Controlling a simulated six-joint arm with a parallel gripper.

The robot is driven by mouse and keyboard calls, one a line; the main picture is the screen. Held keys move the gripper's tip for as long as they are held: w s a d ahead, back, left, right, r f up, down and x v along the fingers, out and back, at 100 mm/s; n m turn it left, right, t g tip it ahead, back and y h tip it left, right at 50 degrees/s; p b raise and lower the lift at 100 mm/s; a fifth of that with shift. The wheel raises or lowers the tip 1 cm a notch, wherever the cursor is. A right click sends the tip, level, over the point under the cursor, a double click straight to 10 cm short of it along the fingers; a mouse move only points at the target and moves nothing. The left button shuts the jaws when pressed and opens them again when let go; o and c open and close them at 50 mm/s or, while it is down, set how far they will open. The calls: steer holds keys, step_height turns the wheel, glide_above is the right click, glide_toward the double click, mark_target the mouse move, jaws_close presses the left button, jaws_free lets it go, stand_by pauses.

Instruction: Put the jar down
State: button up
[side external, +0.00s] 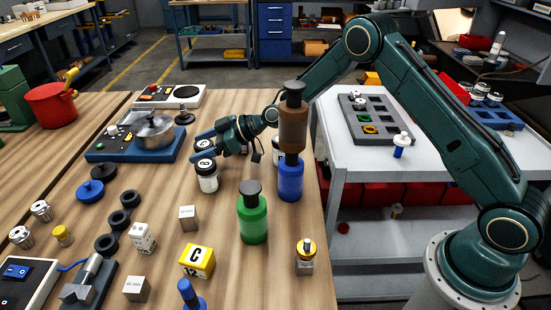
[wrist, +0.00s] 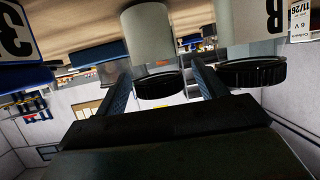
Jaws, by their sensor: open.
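A jar with a black lid (wrist: 158,88) and a pale body stands upright on the wooden bench; in the side view only its lid (side external: 205,144) shows clearly. My gripper (side external: 203,146) is open, with its two fingers on either side of this jar. In the wrist view, which is upside down, the jar shows between the fingertips (wrist: 160,66). Whether a finger touches it I cannot tell. A second black-lidded white jar (side external: 207,176) stands just in front of my gripper; it is at the right in the wrist view (wrist: 252,74).
A blue hotplate unit with a metal pot (side external: 153,130) stands to the left. A green bottle (side external: 252,219), a blue bottle (side external: 290,181) and a brown bottle (side external: 293,130) stand close to the wrist. Labelled blocks, including a yellow one (side external: 197,261), and black rings lie in front.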

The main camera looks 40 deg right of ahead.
steer(key=shift+c, duration=0.4)
steer(key=c, duration=1.1)
steer(key=shift+r, duration=0.15)
step_height(320, 180, up, 20)
steer(key=shift+f, duration=0.1)
stand_by(0.5)
